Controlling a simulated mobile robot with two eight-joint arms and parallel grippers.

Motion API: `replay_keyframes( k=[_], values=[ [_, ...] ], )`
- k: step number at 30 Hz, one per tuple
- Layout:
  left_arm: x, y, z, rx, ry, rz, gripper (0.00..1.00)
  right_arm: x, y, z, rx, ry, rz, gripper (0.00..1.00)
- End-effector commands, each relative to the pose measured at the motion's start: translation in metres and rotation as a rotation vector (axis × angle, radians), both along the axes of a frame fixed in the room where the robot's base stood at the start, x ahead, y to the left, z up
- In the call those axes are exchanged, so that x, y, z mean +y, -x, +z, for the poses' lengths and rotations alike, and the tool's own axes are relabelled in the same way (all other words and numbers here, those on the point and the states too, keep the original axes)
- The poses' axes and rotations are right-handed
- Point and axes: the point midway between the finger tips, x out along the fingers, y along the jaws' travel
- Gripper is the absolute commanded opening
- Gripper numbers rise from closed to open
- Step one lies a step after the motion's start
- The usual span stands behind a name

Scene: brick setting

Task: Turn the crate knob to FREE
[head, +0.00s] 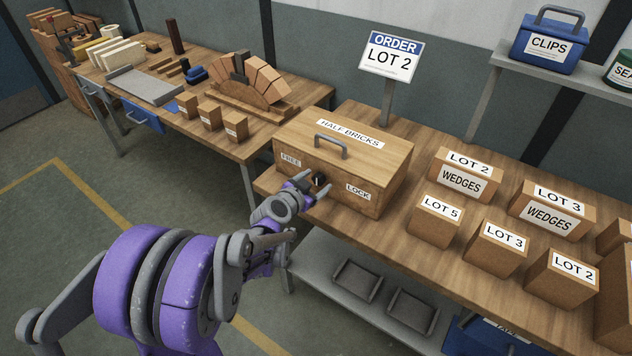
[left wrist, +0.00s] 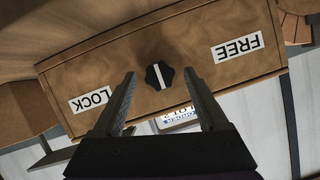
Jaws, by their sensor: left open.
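The wooden crate (head: 350,160), marked HALF BRICKS, stands on the bench with its lid closed. Its dark round knob (head: 320,179) is on the front face, between the FREE label (head: 291,160) and the LOCK label (head: 358,192). In the left wrist view the knob (left wrist: 159,77) bears a white line, nearly upright and slightly tilted, aimed at neither label. My left gripper (head: 315,183) is open at the crate front. Its fingertips appear on either side of the knob with gaps; I cannot tell if they reach around it. My right gripper is out of view.
An ORDER LOT 2 sign (head: 390,57) stands behind the crate. Several labelled boxes, including a LOT 5 box (head: 436,221), stand to the right. A brick arch (head: 250,88) is on the left bench. Grey trays (head: 357,281) lie on the lower shelf.

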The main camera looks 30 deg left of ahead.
Motion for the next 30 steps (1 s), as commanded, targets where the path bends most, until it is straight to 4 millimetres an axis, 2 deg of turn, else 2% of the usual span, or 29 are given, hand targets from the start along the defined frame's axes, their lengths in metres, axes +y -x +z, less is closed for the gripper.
replay_keyframes(
  k=[10,22,30],
  values=[
    [0.0000,-0.0037,-0.0014,0.000,0.001,0.000,0.74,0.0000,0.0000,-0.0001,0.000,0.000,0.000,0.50],
    [0.0001,-0.0035,-0.0013,0.000,0.000,0.000,0.02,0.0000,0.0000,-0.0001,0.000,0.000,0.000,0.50],
    [0.0004,-0.0035,-0.0012,0.001,0.013,0.000,0.00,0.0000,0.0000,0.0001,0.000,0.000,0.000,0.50]
  ],
)
